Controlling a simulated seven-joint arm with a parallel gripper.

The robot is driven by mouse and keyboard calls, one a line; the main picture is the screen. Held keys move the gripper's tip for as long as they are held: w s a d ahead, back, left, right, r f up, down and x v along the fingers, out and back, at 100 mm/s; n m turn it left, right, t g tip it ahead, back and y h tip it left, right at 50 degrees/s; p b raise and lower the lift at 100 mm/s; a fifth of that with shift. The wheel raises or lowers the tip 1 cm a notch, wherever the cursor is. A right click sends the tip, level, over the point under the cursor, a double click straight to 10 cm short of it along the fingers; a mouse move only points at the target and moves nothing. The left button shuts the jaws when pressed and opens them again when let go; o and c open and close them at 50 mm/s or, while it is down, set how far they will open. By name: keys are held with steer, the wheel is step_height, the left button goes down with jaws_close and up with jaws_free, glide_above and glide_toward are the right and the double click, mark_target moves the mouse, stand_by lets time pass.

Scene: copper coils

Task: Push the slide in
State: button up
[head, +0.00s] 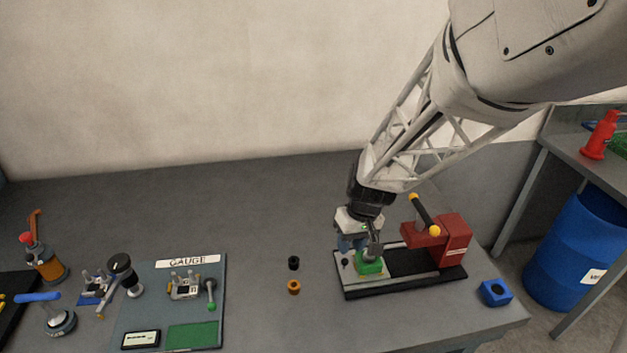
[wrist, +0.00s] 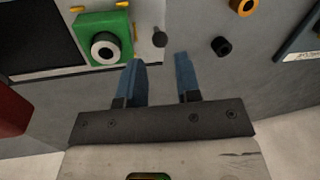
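A green block (head: 370,268) sits at the left end of a black-edged base (head: 400,288); I take it to be the slide. The wrist view shows the green block (wrist: 121,24) with a white ring around a dark centre on it. A small dark knob (wrist: 159,38) is beside the block. My gripper (head: 352,243) is over the left end of the base, beside the block. In the wrist view my gripper (wrist: 157,60) has its two blue fingers apart, with nothing between them. The knob lies just beyond the fingertips; I cannot tell whether they touch anything.
A red press (head: 452,240) with a yellow-ended black lever stands at the base's right end. A black ring (head: 293,262) and an orange ring (head: 294,287) lie left of the base. A blue block (head: 495,292) is at right, a gauge board (head: 150,310) at left.

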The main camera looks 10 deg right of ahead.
mark_target(346, 259)
steer(key=shift+s+a+f, duration=0.1)
steer(key=shift+a+f, duration=0.15)
steer(key=shift+f, duration=0.9)
steer(key=shift+a+f, duration=0.2)
steer(key=shift+f, duration=0.95)
jaws_close()
